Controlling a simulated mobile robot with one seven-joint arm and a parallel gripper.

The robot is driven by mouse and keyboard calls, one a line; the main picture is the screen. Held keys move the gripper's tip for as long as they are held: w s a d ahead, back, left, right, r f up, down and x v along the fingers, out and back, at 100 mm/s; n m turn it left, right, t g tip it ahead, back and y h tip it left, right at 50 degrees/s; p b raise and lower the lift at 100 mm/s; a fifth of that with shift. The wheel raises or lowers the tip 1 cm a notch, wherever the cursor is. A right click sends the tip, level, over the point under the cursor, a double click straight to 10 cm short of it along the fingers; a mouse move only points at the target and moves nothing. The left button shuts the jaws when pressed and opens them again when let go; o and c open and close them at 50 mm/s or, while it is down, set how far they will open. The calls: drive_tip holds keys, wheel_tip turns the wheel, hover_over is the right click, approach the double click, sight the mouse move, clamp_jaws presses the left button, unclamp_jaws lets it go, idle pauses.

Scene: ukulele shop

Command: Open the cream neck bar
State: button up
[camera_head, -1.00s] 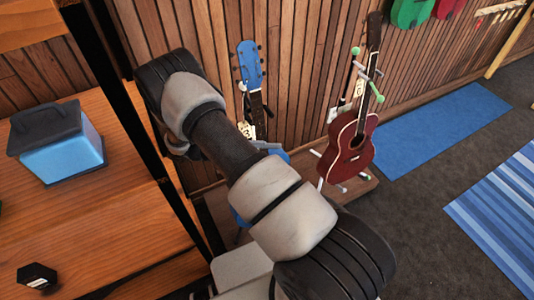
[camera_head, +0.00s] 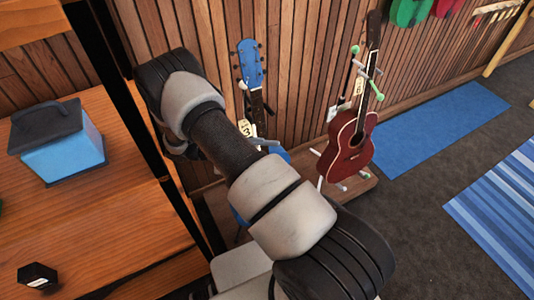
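My arm crosses the middle of the view. My gripper is not in view, so its relation to the bar cannot be seen.
A wooden shelf (camera_head: 110,228) with a black post fills the left and holds a blue box with a dark lid (camera_head: 62,150) and a small black object (camera_head: 37,276). A blue mat (camera_head: 445,130) and striped rug (camera_head: 505,205) lie on open floor at right.

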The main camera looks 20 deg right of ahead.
wheel_tip(320, 180, up, 10)
drive_tip(key=p, duration=0.2)
drive_tip(key=shift+f, duration=0.15)
idle(0.4)
